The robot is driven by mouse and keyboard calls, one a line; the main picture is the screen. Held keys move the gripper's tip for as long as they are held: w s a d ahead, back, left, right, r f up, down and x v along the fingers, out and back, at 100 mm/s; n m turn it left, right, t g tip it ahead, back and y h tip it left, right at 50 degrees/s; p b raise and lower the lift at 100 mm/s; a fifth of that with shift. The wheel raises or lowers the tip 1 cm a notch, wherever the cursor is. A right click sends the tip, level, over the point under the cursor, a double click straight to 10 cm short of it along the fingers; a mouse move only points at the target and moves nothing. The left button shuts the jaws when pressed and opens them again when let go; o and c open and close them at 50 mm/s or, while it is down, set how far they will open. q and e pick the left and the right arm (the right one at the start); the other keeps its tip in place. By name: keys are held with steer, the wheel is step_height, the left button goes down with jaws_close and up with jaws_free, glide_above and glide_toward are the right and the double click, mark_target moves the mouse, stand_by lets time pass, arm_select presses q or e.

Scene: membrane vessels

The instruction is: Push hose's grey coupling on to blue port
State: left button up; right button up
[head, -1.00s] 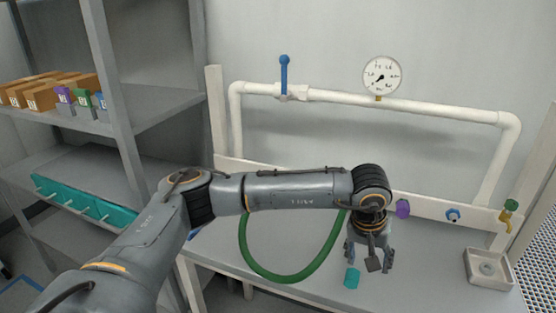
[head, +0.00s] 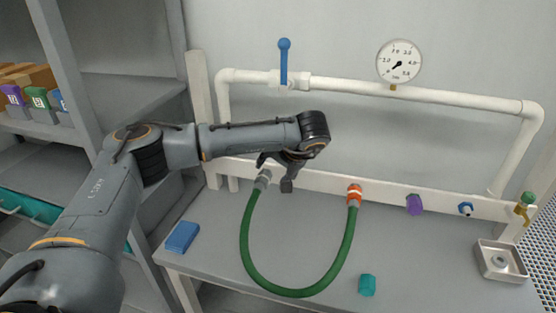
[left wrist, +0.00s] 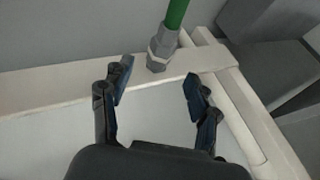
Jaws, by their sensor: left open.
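The green hose (head: 292,291) loops over the table top. Its grey coupling (head: 263,179) is at the hose's left end, against the white rail (head: 325,184). In the left wrist view the grey coupling (left wrist: 164,43) meets a grey hex fitting at the rail. The hose's other end is at an orange fitting (head: 354,193) on the rail. The blue port (head: 466,209) is farther right and looks bare. My left gripper (head: 275,174) is beside the grey coupling. In the left wrist view its open, empty fingers (left wrist: 158,80) are short of the coupling. My right gripper is not in view.
A purple port (head: 415,204) lies between the orange fitting and the blue port. A green-handled brass tap (head: 525,207) is at far right. A teal piece (head: 367,285), a blue block (head: 182,237) and a square tray (head: 481,262) are on the table. White piping runs above.

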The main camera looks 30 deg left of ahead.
mark_target(265, 178)
arm_select(q)
steer(key=p+x, duration=0.1)
steer(key=x, duration=0.5)
steer(key=shift+a+f, duration=0.15)
steer(key=shift+a, duration=0.2)
steer(key=shift+w+a+f, duration=0.15)
steer(key=shift+f, duration=0.15)
steer(key=shift+w+a+f, duration=0.1)
steer(key=shift+a+f, duration=0.05)
steer(key=shift+f, duration=0.15)
steer(key=shift+w+a+f, duration=0.1)
steer(key=shift+a+f, duration=0.05)
steer(key=shift+f, duration=0.05)
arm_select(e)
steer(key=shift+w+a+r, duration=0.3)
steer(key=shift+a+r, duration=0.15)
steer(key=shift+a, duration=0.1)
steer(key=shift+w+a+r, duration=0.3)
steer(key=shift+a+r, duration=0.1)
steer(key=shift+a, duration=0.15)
arm_select(q)
jaws_close()
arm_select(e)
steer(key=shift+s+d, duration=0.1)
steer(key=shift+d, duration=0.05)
